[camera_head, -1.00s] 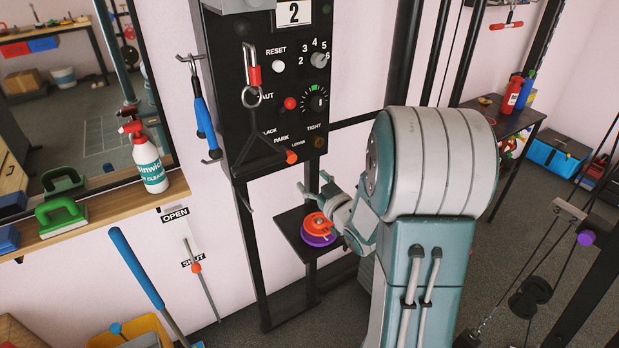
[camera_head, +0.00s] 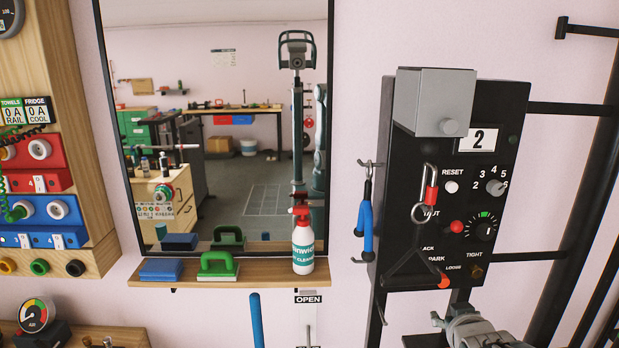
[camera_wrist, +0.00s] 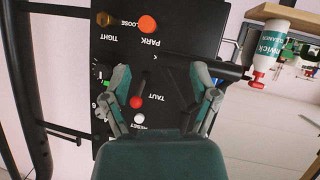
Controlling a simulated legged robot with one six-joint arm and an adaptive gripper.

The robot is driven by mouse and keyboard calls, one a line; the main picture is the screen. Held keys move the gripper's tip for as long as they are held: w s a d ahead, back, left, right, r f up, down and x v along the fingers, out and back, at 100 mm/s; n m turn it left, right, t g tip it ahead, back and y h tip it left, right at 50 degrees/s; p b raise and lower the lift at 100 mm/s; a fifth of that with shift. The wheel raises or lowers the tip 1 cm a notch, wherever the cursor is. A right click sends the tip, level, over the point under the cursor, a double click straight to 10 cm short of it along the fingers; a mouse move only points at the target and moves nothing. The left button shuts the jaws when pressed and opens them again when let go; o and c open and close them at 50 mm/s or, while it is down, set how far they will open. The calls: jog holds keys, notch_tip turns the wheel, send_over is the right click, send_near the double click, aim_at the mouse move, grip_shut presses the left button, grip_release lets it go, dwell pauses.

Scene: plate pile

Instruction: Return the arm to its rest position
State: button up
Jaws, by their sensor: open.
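My gripper (camera_head: 452,319) shows at the bottom right of the head view, just below the black control panel (camera_head: 440,190). In the wrist view, my gripper (camera_wrist: 160,88) has its two teal fingers spread apart with nothing between them. The panel (camera_wrist: 165,25) appears upside down behind the fingers, with an orange PARK knob (camera_wrist: 148,25) and a red knob (camera_wrist: 135,102). I cannot tell the exact gap to the panel, and most of my arm is outside the head view.
A wooden shelf (camera_head: 190,272) under a large mirror (camera_head: 225,80) holds a blue block (camera_head: 160,270), a green-handled tool (camera_head: 218,268) and a spray bottle (camera_head: 303,245). Blue-handled pliers (camera_head: 367,220) hang beside the panel. Black frame bars (camera_head: 570,108) stand at the right.

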jog(key=s+a+g+y, duration=0.1)
jog(key=s+a+g, duration=0.2)
jog(key=s, duration=0.7)
jog(key=s+a+r+g+y, duration=0.1)
jog(key=s+a+g, duration=0.2)
jog(key=s+a, duration=0.5)
jog(key=shift+s+a+r+g+y, duration=0.3)
jog(key=shift+s+g, duration=0.1)
jog(key=shift+s, duration=0.65)
dwell(0.9)
